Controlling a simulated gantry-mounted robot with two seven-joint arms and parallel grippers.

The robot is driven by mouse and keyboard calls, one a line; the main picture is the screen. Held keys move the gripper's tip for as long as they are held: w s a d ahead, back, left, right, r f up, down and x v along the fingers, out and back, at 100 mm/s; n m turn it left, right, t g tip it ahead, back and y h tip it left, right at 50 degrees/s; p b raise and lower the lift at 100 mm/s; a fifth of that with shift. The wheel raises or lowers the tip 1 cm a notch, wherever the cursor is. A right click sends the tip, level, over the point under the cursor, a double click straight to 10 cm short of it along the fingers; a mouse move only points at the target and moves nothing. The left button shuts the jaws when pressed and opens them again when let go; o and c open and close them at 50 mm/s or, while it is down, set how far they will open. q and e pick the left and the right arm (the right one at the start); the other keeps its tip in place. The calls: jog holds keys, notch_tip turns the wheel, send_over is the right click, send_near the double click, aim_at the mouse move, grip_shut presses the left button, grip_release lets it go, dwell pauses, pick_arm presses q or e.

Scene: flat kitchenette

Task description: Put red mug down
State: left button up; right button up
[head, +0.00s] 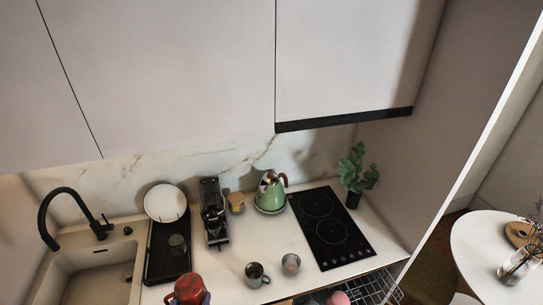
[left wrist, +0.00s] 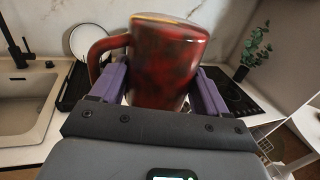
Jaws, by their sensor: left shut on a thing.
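The red mug (head: 188,288) shows at the bottom edge of the head view, mottled dark red. It fills the upper middle of the left wrist view (left wrist: 167,62), with its handle to the left. My left gripper (left wrist: 160,88) is shut on the mug, with a purple finger on each side of its body. A little of the purple fingers shows beside the mug in the head view. The mug appears raised in front of the counter (head: 222,270); the gap below it is hidden. My right gripper is not in view.
A sink (head: 92,274) lies left of a black drying tray (head: 165,262) with a white plate (head: 165,203). A coffee machine (head: 213,215), green kettle (head: 270,190), grey mug (head: 256,274), glass (head: 290,263) and black cooktop (head: 330,228) follow. Counter between the tray and cooktop is partly free.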

pick_arm(q)
jog(key=shift+s+f, duration=0.3)
jog(key=shift+s, duration=0.45)
jog(key=shift+s+f, duration=0.35)
jog(key=shift+s, duration=0.35)
jog(key=shift+s+f, duration=0.3)
jog(key=shift+s, duration=0.45)
jog(key=shift+f, duration=0.1)
